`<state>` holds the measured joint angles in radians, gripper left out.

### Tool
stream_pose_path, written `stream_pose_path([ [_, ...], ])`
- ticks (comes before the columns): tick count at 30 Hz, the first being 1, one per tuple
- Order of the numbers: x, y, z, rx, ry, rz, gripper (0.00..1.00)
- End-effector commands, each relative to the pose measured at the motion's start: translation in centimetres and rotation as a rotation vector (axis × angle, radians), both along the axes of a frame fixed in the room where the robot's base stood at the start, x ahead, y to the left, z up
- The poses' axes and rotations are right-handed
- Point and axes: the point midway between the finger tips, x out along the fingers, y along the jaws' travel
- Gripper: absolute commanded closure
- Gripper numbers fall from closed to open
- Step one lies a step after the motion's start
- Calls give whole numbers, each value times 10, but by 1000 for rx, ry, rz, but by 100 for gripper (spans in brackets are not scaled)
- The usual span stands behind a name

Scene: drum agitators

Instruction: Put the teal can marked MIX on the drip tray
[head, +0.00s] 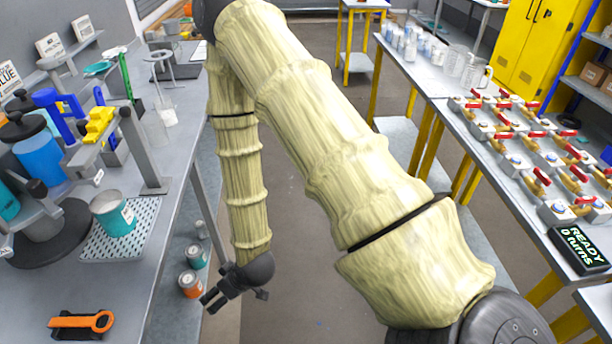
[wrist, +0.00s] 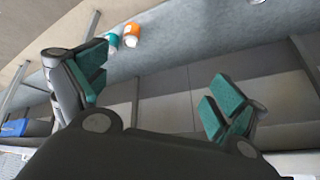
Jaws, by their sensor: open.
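A teal can (head: 112,213) with a white label and an open top stands upright on the perforated drip tray (head: 98,250), under the agitator on the left bench. Another teal can (head: 194,257) stands on the low shelf below the bench. I cannot read MIX on either label. The shelf teal can also shows in the wrist view (wrist: 113,40), partly hidden by a finger. My gripper (head: 232,293) is open and empty, low in the aisle, to the right of the shelf cans and apart from them.
An orange can (head: 190,284) stands beside the shelf teal can, with a greyish can (head: 201,229) behind. The bench edge overhangs the shelf. An orange-handled tool (head: 82,322) lies on the bench. A right-hand bench (head: 475,125) carries several valves. The aisle floor between is clear.

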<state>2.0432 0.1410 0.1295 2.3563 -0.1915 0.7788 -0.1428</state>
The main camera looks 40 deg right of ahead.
Motion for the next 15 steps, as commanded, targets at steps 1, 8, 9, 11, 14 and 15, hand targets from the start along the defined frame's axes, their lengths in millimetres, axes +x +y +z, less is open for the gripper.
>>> stream_pose_path([
  [1, -28, -9, -21, -20, 66, -21, 4],
  [8, -147, -53, -85, -118, 336, -143, 4],
  [9, -165, -60, -91, -135, 373, -160, 4],
  [11, -188, -68, -98, -158, 421, -184, 4],
  [14, -216, -78, -105, -188, 477, -213, 4],
  [15, -223, -81, -106, -196, 491, -221, 4],
])
